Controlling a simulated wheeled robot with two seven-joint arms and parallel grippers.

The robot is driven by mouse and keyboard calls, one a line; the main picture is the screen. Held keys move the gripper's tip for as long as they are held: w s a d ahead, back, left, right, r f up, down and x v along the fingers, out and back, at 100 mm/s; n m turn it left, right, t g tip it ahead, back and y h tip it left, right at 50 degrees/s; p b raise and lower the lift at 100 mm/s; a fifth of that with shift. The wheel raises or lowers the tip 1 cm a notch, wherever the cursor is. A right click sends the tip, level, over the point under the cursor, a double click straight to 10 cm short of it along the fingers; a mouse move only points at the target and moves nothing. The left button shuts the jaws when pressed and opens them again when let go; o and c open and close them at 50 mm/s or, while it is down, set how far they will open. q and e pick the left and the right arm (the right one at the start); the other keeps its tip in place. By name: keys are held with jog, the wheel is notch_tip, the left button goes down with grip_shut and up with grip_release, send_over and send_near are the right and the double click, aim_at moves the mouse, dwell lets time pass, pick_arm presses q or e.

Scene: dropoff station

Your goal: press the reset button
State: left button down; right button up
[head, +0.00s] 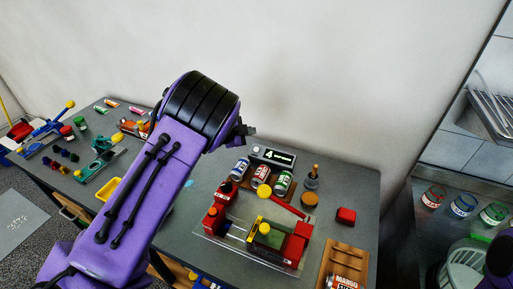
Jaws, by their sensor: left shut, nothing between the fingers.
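My left arm reaches up from the lower left, and its small dark gripper (243,131) is shut and empty, in front of the wall beyond the table's back edge. It looks apart from everything on the table. I cannot read a label that marks the reset button. A round yellow knob (264,190) shows by the red fixture (292,248), which also has a green block with a yellow top. A purple part of my right arm shows at the right edge; its gripper is out of view.
Several cans stand before a black sign with a white arrow (272,156). A wooden board (345,262) lies at the front right. A sink and more cans are farther right. My arm hides the table's middle.

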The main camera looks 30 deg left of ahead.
aim_at(256, 149)
pick_arm(q)
jog(key=w+f+b, duration=0.1)
jog(key=f+b, duration=0.1)
jog(key=f, duration=0.1)
jog(key=w+f+b, duration=0.1)
jog(key=f+b, duration=0.1)
jog(key=f, duration=0.1)
jog(key=w+f+b, duration=0.1)
jog(key=f+b, duration=0.2)
jog(key=shift+w+a+f, duration=0.1)
jog(key=shift+w, duration=0.2)
jog(key=shift+s, duration=0.1)
dwell(1.6)
jog(key=shift+w+f, duration=0.2)
jog(key=shift+f, duration=0.1)
